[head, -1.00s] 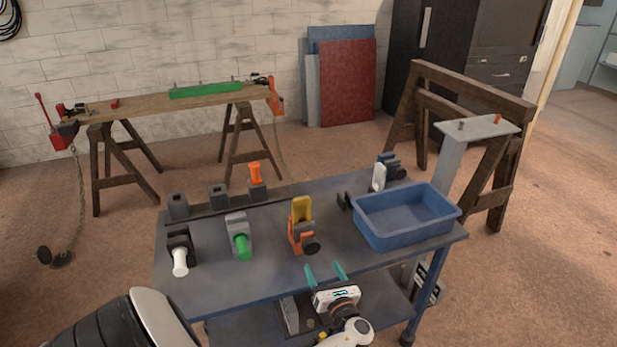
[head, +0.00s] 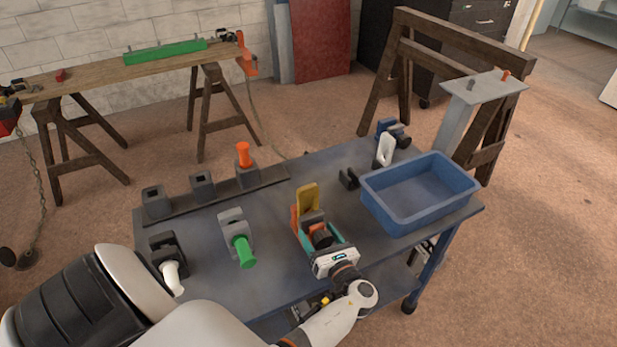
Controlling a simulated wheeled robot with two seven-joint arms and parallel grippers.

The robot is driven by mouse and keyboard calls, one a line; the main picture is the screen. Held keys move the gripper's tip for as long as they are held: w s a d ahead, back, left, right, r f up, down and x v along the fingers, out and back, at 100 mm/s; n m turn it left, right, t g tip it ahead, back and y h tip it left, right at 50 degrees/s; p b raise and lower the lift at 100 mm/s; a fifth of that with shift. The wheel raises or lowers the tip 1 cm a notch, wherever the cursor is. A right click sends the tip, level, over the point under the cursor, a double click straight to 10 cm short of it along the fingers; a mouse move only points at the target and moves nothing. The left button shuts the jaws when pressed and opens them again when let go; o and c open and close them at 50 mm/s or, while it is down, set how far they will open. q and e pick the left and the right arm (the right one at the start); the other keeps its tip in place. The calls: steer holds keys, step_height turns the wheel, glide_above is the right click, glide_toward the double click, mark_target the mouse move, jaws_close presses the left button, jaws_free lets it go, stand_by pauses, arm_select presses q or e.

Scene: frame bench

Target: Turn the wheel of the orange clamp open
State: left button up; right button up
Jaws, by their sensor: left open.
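The orange clamp (head: 296,222) stands on the blue-grey bench (head: 200,240), with a yellow piece (head: 308,197) upright in it. Its dark round wheel (head: 321,238) faces toward me. My left gripper (head: 322,240) comes in from the front with its teal fingers apart, one on each side of the wheel. I cannot tell whether the fingers touch the wheel. The gripper body partly hides the clamp's front. My right gripper is not in view.
A clamp with a green handle (head: 240,248) and a dark clamp with a white handle (head: 172,278) stand to the left. A blue bin (head: 425,193) is at right. A rail (head: 218,199) with sockets and an orange peg (head: 244,155) runs along the back.

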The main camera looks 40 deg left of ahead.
arm_select(q)
steer(key=shift+a, duration=0.1)
steer(key=shift+r, duration=0.1)
steer(key=c, duration=1)
steer(key=shift+o, duration=0.2)
steer(key=n+b, duration=0.1)
steer(key=n, duration=0.1)
steer(key=shift+n+b, duration=0.3)
steer(key=shift+n, duration=0.8)
steer(key=o, duration=1)
steer(key=shift+c, duration=0.2)
